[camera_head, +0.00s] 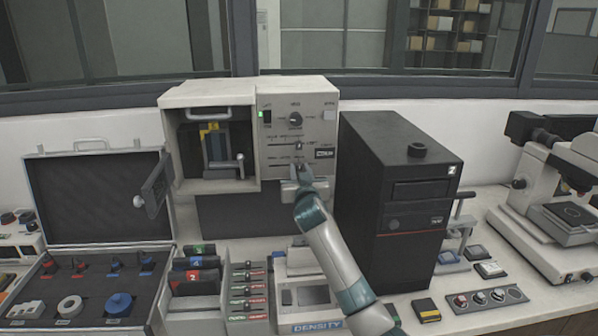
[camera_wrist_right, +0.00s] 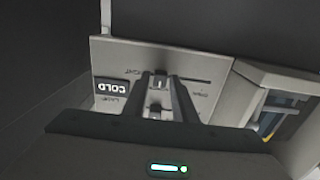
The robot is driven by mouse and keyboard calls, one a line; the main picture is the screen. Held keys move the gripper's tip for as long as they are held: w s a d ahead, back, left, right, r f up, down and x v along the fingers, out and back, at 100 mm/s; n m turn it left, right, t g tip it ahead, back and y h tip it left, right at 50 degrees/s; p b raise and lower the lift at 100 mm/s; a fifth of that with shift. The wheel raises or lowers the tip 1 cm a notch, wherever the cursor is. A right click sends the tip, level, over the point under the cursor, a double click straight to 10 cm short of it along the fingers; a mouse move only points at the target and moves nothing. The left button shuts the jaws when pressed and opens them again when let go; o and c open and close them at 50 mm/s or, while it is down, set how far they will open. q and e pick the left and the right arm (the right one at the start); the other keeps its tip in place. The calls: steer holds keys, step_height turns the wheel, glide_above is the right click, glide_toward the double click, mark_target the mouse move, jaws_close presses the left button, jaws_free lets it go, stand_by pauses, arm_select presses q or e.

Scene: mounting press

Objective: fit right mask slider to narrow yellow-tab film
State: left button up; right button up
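The beige press (camera_head: 205,88) stands at the back with its left chamber open. Inside is a dark film holder with a yellow tab (camera_head: 209,127). The right panel (camera_head: 272,105) carries slots with small sliders; an upper slider (camera_head: 298,146) shows in the head view. My right gripper (camera_head: 298,182) is in front of the panel's lower part. In the right wrist view its two dark fingers (camera_wrist_right: 166,85) are apart, with a slider knob (camera_wrist_right: 161,79) showing between them near one end of its slot. Contact cannot be told. My left gripper is not in view.
A black tower unit (camera_head: 395,180) stands close to the right of my arm. The chamber's door (camera_head: 153,187) hangs open at left. A microscope (camera_head: 565,200) is far right.

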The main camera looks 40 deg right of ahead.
steer(key=shift+s+a, duration=0.1)
steer(key=shift+s+a, duration=0.3)
steer(key=shift+s, duration=0.2)
steer(key=b+v, duration=0.4)
steer(key=v, duration=1.2)
